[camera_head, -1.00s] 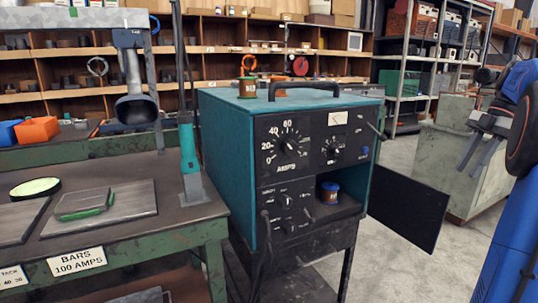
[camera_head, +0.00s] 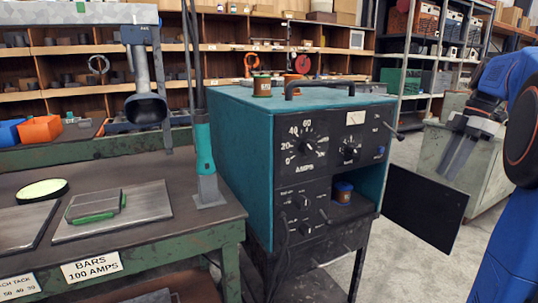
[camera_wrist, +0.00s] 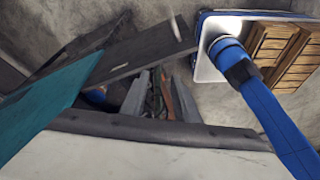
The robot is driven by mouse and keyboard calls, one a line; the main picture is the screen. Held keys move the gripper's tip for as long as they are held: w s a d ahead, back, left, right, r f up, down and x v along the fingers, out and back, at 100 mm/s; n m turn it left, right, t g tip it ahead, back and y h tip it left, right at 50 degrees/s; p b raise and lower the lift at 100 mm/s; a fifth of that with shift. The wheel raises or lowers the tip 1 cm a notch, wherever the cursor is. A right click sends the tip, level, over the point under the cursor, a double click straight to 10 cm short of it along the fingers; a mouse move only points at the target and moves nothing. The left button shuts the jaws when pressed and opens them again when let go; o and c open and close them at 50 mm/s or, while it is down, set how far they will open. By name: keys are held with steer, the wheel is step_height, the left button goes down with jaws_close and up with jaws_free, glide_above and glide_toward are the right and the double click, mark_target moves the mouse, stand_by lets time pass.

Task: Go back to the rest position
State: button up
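My gripper (camera_head: 455,158) hangs at the right of the head view, in front of the grey cabinet and above the open black door. Its two grey fingers stand apart in the wrist view (camera_wrist: 160,90), so it looks open, and I see nothing held. The teal welding machine (camera_head: 228,165) stands left of my gripper, apart from it in the head view. One small blue-lidded jar (camera_head: 342,192) sits in its open compartment. Another small jar (camera_head: 262,86) stands on its top.
The black door (camera_head: 425,208) swings out to the right, below my gripper. A green bench (camera_head: 150,235) with metal plates (camera_head: 112,211) is at the left. A grey cabinet (camera_head: 485,180) stands behind my gripper. Shelves line the back. Concrete floor shows between machine and cabinet.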

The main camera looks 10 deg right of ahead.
steer(key=s+a+f+m+t+h, duration=0.1)
steer(key=s+a+f+m, duration=0.25)
steer(key=a, duration=0.55)
steer(key=s+a+f+m+t+h, duration=0.1)
steer(key=s+a+f+m+h, duration=0.3)
steer(key=a, duration=0.6)
steer(key=s+a+f+m+t, duration=0.1)
steer(key=s+a+f+m, duration=0.3)
steer(key=s+f, duration=0.2)
steer(key=s+a+f+m+t+y, duration=0.1)
steer(key=s+a+f+m, duration=0.3)
steer(key=s+f, duration=0.3)
steer(key=shift+a+t, duration=0.4)
steer(key=shift+a, duration=0.2)
steer(key=shift+s+r+m, duration=0.1)
steer(key=shift+m, duration=0.15)
